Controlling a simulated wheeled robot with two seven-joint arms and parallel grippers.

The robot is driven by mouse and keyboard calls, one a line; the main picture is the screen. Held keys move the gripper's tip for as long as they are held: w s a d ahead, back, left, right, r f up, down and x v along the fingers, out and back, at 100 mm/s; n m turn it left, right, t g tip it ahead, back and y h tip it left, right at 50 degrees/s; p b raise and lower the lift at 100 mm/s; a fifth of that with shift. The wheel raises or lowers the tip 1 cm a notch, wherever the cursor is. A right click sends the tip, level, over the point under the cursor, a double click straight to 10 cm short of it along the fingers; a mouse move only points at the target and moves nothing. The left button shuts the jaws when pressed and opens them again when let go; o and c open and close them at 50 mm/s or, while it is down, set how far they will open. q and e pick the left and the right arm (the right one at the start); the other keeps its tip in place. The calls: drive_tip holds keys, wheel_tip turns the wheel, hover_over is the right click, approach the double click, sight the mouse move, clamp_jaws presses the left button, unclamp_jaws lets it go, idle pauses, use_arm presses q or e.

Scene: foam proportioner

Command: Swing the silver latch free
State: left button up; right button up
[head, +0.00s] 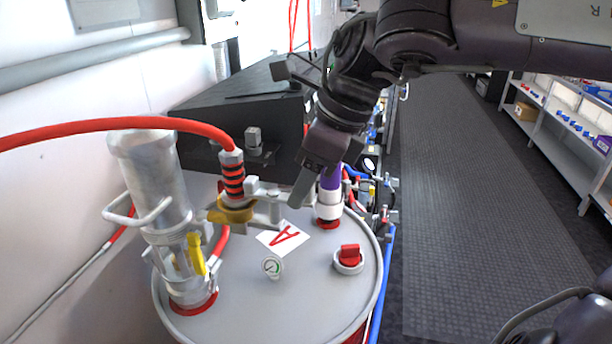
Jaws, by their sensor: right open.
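The silver latch (272,208) is a small metal lever beside a brass-yellow fitting (232,212) on top of the grey drum. A red hose with a black-striped collar (232,175) comes down to this fitting. My right gripper (306,192) reaches in from the upper right, with its fingers pointing down just right of the latch. It is open and holds nothing that I can see. One finger is close to the latch's upper right end; whether they touch I cannot tell. The far finger is mostly hidden. My left gripper is out of view.
The drum lid (300,310) carries a silver pump cylinder (150,180) with a yellow lever, a purple-and-white fitting (329,200), a red-capped valve (349,259) and a small gauge (272,267). A black case (240,110) stands behind. The floor aisle (470,200) at right is clear.

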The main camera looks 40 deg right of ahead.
clamp_jaws()
drive_tip(key=shift+w+d+r+n+g+y+p, duration=0.2)
drive_tip(key=shift+w+d+n+g+y+p, duration=0.15)
drive_tip(key=shift+n+p, duration=0.6)
drive_tip(key=shift+w+d+f+n+g+y+p, duration=0.15)
drive_tip(key=shift+w+n+g+p, duration=0.6)
drive_tip(key=shift+n+p, duration=1)
drive_tip(key=shift+w+d+r+n+g+p, duration=0.1)
drive_tip(key=shift+w+n+g+p, duration=0.65)
drive_tip(key=shift+n+p, duration=1)
drive_tip(key=shift+w+d+f+n+g+y+p, duration=0.15)
drive_tip(key=shift+w+n+g+p, duration=0.7)
drive_tip(key=shift+n, duration=1.4)
drive_tip(key=shift+t+p, duration=0.3)
drive_tip(key=shift+p, duration=0.15)
